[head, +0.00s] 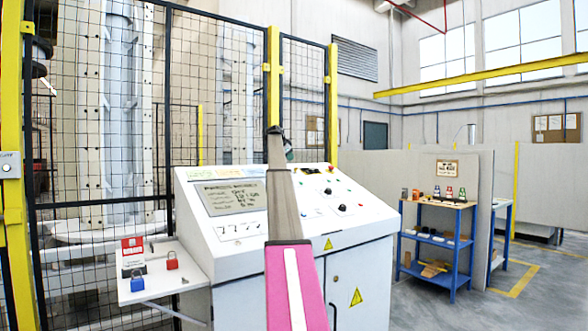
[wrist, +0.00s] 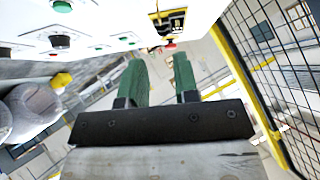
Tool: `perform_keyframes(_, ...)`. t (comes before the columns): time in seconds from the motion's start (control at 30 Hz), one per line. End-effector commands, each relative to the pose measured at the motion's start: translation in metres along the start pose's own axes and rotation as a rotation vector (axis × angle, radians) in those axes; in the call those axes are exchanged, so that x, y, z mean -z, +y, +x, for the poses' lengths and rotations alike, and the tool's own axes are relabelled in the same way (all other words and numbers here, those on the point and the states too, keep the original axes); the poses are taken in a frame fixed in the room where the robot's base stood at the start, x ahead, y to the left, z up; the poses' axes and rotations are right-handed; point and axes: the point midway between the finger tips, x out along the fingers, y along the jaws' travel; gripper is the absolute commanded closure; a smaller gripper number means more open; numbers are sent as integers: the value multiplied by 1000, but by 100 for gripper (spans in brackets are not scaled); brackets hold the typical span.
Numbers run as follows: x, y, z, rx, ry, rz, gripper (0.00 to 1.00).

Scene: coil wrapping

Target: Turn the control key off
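The white control console (head: 240,245) stands in the middle of the head view, with a display, buttons and dark knobs on its sloping top. In the wrist view a yellow-and-black fitting (wrist: 168,20) shows at the panel's edge, beyond my fingertips; it may be the key switch, but I cannot make out the key or its position. My gripper (wrist: 160,65) has two green fingers, apart, with nothing between them. In the head view my gripper (head: 289,154) is near the console's upper edge, largely hidden by my arm, which also covers part of the panel.
A side shelf (head: 165,285) on the left holds a red padlock (head: 172,261), a blue padlock (head: 137,281) and a red-and-white box. A black mesh fence (head: 95,120) with yellow posts stands behind the console. A blue rack (head: 435,240) is at right; open floor lies before it.

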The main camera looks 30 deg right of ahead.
Motion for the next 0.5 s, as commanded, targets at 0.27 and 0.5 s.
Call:
perform_keyframes(0.27, 0, -1, 38, -2, -2, -1, 72)
perform_keyframes(0.5, 0, -1, 81, -2, -2, -1, 72)
